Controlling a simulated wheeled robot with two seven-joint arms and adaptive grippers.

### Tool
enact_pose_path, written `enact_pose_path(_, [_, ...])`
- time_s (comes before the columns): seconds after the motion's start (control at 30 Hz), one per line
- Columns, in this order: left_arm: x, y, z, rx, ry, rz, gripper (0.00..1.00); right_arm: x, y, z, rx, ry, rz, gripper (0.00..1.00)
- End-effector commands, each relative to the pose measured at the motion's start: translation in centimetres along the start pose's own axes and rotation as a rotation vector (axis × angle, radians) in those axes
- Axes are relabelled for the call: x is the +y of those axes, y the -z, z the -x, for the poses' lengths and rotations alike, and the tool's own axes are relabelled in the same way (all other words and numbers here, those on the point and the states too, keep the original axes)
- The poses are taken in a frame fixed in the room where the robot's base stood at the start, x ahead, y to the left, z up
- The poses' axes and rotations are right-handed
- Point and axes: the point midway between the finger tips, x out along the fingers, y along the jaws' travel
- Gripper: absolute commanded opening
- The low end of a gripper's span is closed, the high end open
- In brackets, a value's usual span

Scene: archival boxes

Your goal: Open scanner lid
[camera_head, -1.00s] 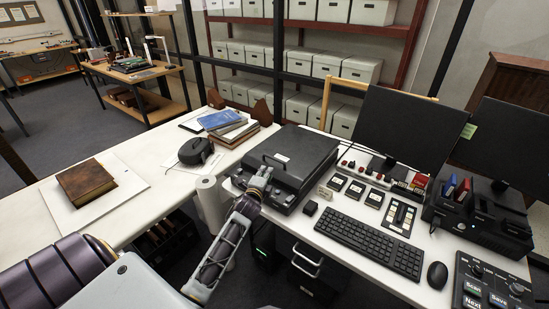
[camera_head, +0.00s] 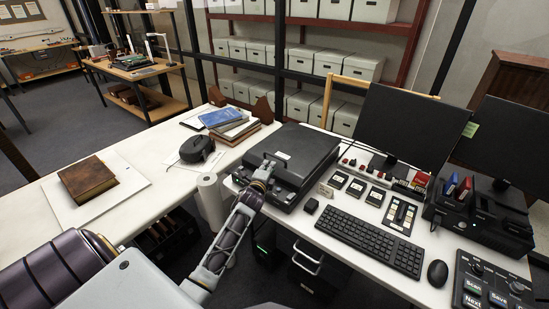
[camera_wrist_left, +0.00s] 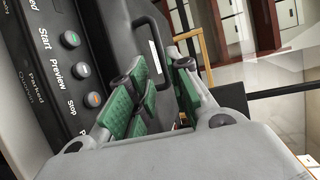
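The scanner (camera_head: 312,148) is a flat dark box on the white desk, its lid down. A black bar handle stands on the lid near its left front edge. My left gripper (camera_head: 266,167) is at this handle in the head view, partly covering it. In the left wrist view, the green-padded fingers of my left gripper (camera_wrist_left: 164,72) are apart, with the dark handle (camera_wrist_left: 148,24) reaching down toward the gap between them. Contact with the handle cannot be told. The scanner's Start, Preview and Stop buttons (camera_wrist_left: 82,71) show beside the fingers. My right gripper is out of view.
A book stack (camera_head: 230,125) and a black rounded device (camera_head: 196,149) lie left of the scanner. A keyboard (camera_head: 370,241), small labelled boxes and a monitor (camera_head: 412,128) stand to the right. A brown book (camera_head: 88,180) lies on the left table.

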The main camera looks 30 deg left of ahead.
Motion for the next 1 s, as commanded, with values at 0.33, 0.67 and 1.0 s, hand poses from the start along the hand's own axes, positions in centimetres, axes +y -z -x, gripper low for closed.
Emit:
enact_pose_path(0.33, [-0.1,0.0,-3.0,0.000,0.001,0.001,0.20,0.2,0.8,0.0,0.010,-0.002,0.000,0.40])
enact_pose_path(0.67, [-0.1,0.0,-5.7,0.000,0.001,0.000,0.20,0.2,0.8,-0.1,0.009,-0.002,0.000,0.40])
enact_pose_path(1.0, [-0.1,0.0,-8.4,0.000,0.001,0.001,0.20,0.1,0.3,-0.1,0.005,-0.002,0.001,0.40])
